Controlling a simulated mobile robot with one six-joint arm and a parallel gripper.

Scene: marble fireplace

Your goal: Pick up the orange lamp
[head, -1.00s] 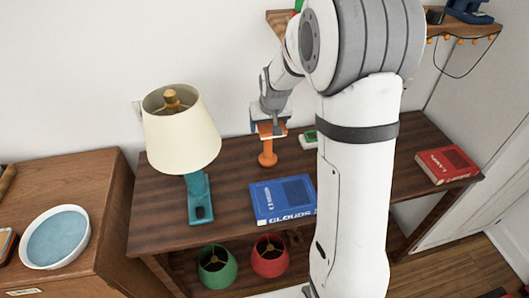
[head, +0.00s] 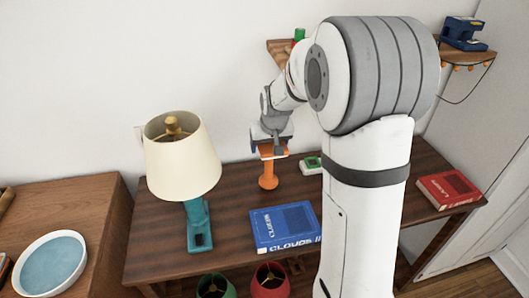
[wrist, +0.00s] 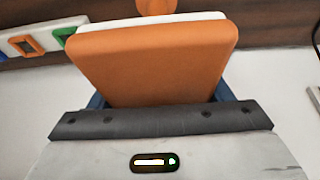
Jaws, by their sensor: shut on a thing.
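The orange lamp (head: 268,174) stands upright near the back edge of the dark wooden table, with a round lower end and a broad flat top. My gripper (head: 271,151) comes down from above and is shut on that top. In the wrist view the lamp's flat orange part (wrist: 150,62) fills the middle, with dark blue finger edges of my gripper (wrist: 155,98) at its two sides. Whether the lamp's lower end touches the table is hard to tell.
A teal lamp with cream shade (head: 182,165) stands to the left. A blue book (head: 286,227) lies in front, a green-and-white device (head: 311,163) to the right, and a red book (head: 448,188) farther right. A wall shelf (head: 279,50) is behind my arm.

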